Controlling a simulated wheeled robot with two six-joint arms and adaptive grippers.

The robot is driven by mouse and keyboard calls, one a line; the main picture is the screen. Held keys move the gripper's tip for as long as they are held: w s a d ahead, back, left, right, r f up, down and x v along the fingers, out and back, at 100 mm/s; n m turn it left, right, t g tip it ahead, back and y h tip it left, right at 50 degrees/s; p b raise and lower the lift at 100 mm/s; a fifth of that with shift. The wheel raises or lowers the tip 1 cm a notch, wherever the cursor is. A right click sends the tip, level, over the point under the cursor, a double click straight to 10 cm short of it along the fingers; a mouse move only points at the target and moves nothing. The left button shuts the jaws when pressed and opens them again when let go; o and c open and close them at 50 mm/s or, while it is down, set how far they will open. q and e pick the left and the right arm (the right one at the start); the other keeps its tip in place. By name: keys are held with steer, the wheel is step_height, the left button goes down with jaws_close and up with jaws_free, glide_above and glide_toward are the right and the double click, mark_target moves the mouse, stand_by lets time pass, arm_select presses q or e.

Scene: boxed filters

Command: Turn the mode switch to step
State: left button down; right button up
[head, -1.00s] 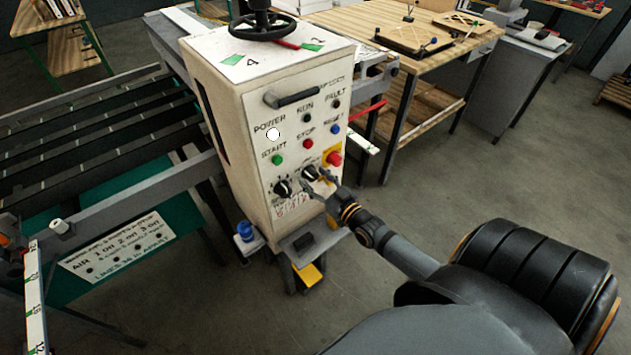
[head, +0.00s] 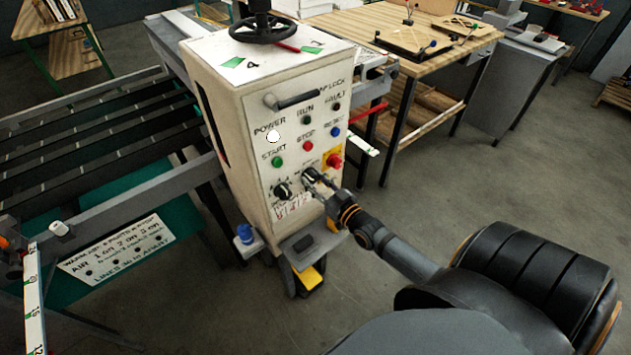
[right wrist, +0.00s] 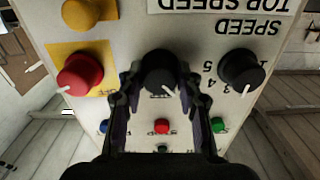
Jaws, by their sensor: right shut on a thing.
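The white control cabinet (head: 245,110) stands in the middle of the head view. A black round knob (right wrist: 160,72), which I take for the mode switch, is in the lower right of its front panel, left of the red emergency knob. My right gripper (head: 312,182) reaches it from the lower right and is shut on it; in the right wrist view its two fingers flank the knob. The knob's white mark points to the lower right in that view. The lettering at the knob is too small to read. My left gripper is not in view.
A speed knob (right wrist: 241,70) with numbers sits beside the held knob. On the other side is a red knob (right wrist: 80,75) on a yellow plate. Start (head: 277,161), stop (head: 308,146) and reset buttons sit above. A black handle (head: 292,101) crosses the panel top.

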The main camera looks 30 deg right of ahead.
steer(key=m, duration=0.4)
steer(key=shift+m+b, duration=0.3)
steer(key=shift+b, duration=0.05)
steer(key=shift+m+b, duration=0.3)
steer(key=shift+m, duration=1.5)
steer(key=o, duration=1.2)
steer(key=shift+c, duration=0.2)
steer(key=s, duration=1.2)
steer(key=shift+d, duration=0.45)
